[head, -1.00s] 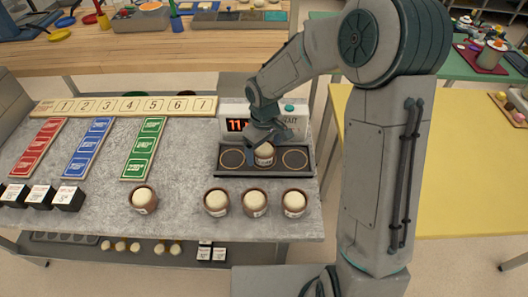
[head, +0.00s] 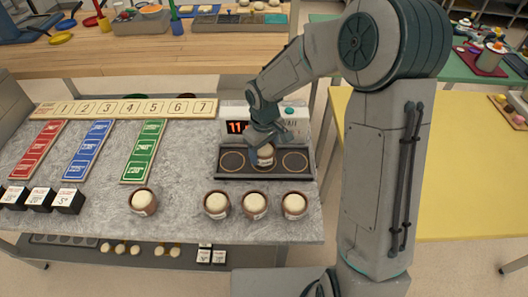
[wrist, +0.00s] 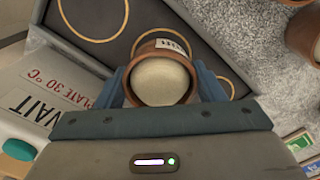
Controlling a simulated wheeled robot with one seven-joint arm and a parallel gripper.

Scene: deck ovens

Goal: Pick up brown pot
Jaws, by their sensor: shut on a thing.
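A brown pot (head: 265,158) with a pale rounded top and a white label is at the middle ring of the dark three-ring plate (head: 232,174). My gripper (head: 264,144) is shut on this pot from above. In the wrist view the brown pot (wrist: 138,54) sits between the blue fingers of my gripper (wrist: 162,85), label on its far side. I cannot tell whether the pot touches the plate. The rings on either side of it are empty.
Three similar pots (head: 255,213) stand in front of the plate, another pot (head: 142,208) further left. A display box (head: 292,124) stands just behind the plate. Red, blue and green card strips (head: 88,150) and a number strip (head: 124,107) lie left. The grey counter between is clear.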

